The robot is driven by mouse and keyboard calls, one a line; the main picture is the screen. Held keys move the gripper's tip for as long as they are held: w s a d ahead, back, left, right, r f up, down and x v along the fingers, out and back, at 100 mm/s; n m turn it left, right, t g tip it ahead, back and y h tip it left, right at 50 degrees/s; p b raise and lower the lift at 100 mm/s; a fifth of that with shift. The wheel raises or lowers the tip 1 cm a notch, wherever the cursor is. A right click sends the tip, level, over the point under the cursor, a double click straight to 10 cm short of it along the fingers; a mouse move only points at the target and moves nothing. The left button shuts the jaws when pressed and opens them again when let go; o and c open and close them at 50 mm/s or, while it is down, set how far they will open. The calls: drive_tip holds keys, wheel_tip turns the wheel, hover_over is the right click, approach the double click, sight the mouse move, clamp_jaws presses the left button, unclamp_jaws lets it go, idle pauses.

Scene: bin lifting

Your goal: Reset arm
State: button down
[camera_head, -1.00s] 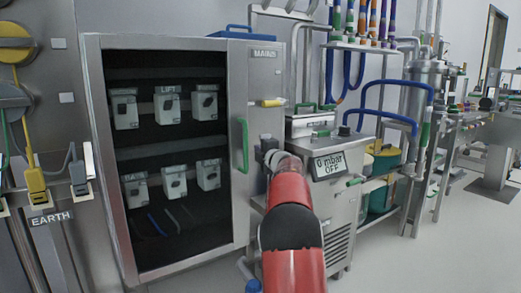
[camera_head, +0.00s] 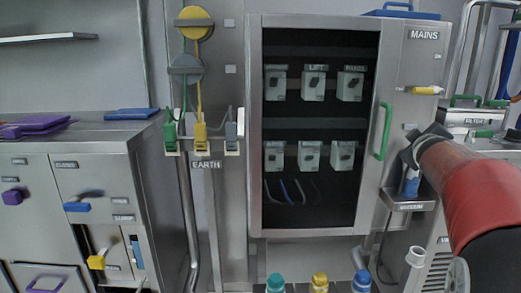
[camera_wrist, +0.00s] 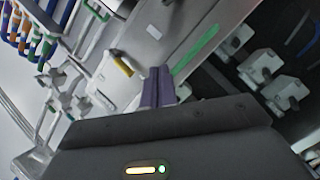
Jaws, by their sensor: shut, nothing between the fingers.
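My gripper (camera_wrist: 157,88) shows in the wrist view as two dark purple fingers side by side, shut and empty. In that view they overlap the front of the steel cabinet, near its green handle (camera_wrist: 196,50) and a yellow-handled switch (camera_wrist: 122,64). In the head view my red and black arm reaches in from the right edge. Its grey end is in front of the right side of the MAINS cabinet (camera_head: 393,180); the fingers cannot be made out there.
The cabinet's green door handle (camera_head: 382,132) is close left of my arm's end. An EARTH panel (camera_head: 205,165) with coloured plugs stands left of the cabinet. A steel counter (camera_head: 75,138) with drawers is at far left. Several coloured caps show at the bottom.

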drive_tip(key=s+a+f+m+g+y, duration=0.2)
drive_tip(key=s+a+f, duration=0.5)
drive_tip(key=s, duration=0.4)
drive_tip(key=s+a+f+m+g+y, duration=0.2)
drive_tip(key=s+a+f+g, duration=0.2)
drive_tip(key=s+a+f, duration=0.3)
drive_tip(key=s+a+f+m+g+y, duration=0.1)
drive_tip(key=s+a+f+g+y, duration=0.1)
drive_tip(key=s+a+f, duration=0.5)
drive_tip(key=s+a+g, duration=0.1)
drive_tip(key=s+a, duration=0.4)
drive_tip(key=s, duration=0.5)
drive_tip(key=shift+f+m+y, duration=0.4)
drive_tip(key=c, duration=2.2)
unclamp_jaws()
